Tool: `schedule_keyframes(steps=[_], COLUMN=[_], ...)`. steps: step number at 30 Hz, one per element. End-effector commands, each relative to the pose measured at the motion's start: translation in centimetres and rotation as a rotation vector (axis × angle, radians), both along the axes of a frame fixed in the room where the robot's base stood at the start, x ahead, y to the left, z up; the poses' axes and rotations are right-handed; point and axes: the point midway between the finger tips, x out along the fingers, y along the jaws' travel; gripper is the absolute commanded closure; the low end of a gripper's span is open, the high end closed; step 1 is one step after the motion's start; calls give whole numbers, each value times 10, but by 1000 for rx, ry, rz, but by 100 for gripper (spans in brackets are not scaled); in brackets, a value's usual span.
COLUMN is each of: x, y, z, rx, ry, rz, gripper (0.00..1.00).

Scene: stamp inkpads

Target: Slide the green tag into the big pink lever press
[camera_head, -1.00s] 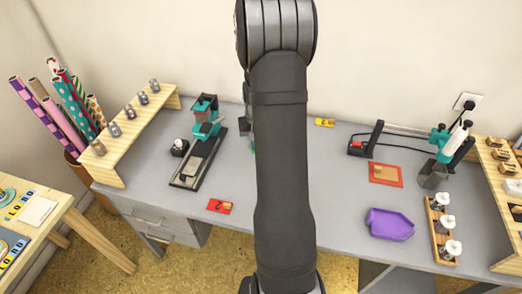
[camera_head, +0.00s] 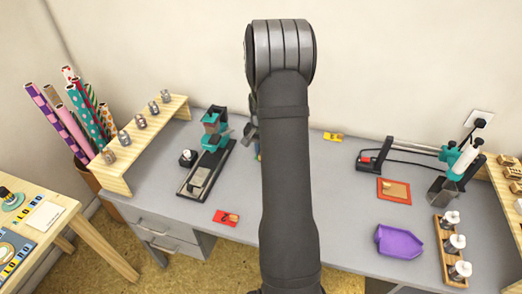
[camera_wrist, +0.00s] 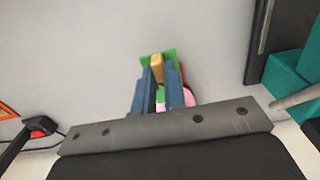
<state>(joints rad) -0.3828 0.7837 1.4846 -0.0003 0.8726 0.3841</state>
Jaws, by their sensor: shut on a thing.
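In the wrist view, my gripper (camera_wrist: 158,76) has its two blue-grey fingers closed around a tan block-like part (camera_wrist: 157,66). A green piece (camera_wrist: 144,62), probably the green tag, shows around this part at the fingertips. More green shows between the fingers. A pink thing (camera_wrist: 190,98) and a red edge show just beside the right finger; I cannot tell what they belong to. In the head view my arm hides the gripper and nearly all it holds. I cannot make out a big pink lever press in either view.
A teal press (camera_head: 213,125) on a dark base stands at left, beside a wooden shelf (camera_head: 178,106). Another teal press (camera_head: 462,158) with a white handle stands at right.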

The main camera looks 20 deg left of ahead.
Motion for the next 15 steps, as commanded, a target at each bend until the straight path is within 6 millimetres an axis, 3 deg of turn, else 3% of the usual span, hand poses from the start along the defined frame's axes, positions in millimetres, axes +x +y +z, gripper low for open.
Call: schedule_keyframes(steps=[15], x=[-1], y=[0], z=[-26], rx=[-1], ry=[2], rz=[1], gripper=[100])
